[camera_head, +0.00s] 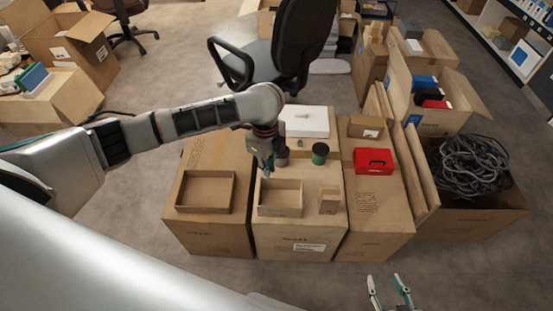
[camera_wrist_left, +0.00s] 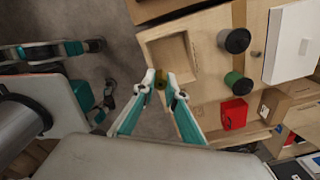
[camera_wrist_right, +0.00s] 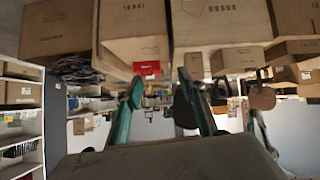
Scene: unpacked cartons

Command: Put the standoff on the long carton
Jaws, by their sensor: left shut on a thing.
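My left gripper (camera_head: 266,174) is shut on a small olive-brown standoff (camera_wrist_left: 160,79), held between its fingertips. In the head view the gripper hangs above the middle carton (camera_head: 270,235), by the far edge of its shallow open tray (camera_head: 280,211); the standoff is not clear there. Beside the middle carton stand a left carton (camera_head: 200,238) and a right carton (camera_head: 380,215); I cannot tell which one is the long carton. My right gripper (camera_head: 388,292) is open and empty, low in front of the cartons; its fingers also show in the right wrist view (camera_wrist_right: 165,100).
On the cartons are another tray (camera_head: 205,206), a small box (camera_head: 329,200), a grey cup (camera_head: 281,157), a green-sided roll (camera_head: 320,154), a white box (camera_head: 305,121), a red box (camera_head: 373,161) and a small carton (camera_head: 366,127). A carton of cable (camera_head: 470,165) stands right. Front floor is clear.

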